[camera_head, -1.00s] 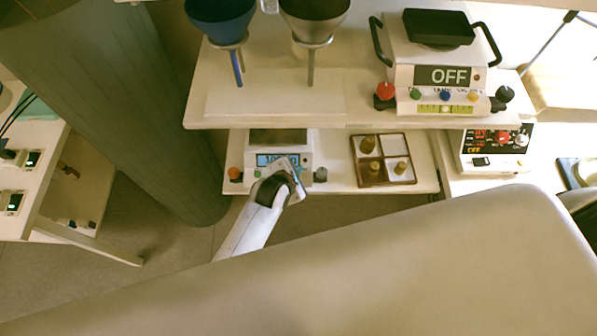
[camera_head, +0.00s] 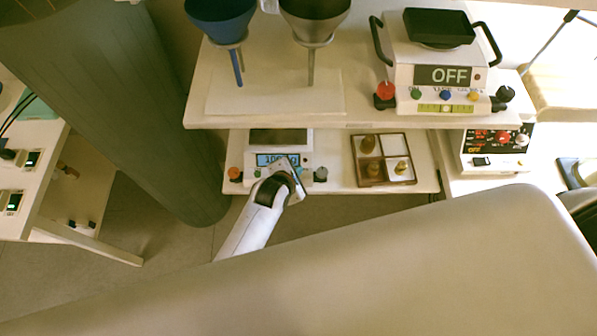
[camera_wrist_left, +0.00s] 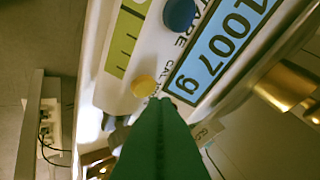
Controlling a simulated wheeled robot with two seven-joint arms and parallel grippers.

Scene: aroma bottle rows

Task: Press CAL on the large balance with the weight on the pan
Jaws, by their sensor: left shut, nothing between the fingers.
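A white balance (camera_head: 306,160) with a lit blue display stands on the lower shelf. In the left wrist view its display (camera_wrist_left: 230,45) reads about 1007 g. A blue button (camera_wrist_left: 180,14) and a yellow button (camera_wrist_left: 144,86) show beside it, with a CAL label near the yellow one. My left gripper (camera_head: 293,172) is shut and empty at the balance's front panel. In the wrist view its green fingertips (camera_wrist_left: 160,103) are close beside the yellow button; contact cannot be told. I cannot make out a weight on the dark pan (camera_head: 280,135). My right gripper is not in view.
A larger-looking balance (camera_head: 443,75) reading OFF stands on the upper shelf. A compartment tray (camera_head: 399,167) with brass weights lies right of the lower balance. Two funnels (camera_head: 222,20) (camera_head: 313,20) stand above. A round column (camera_head: 130,110) is at left.

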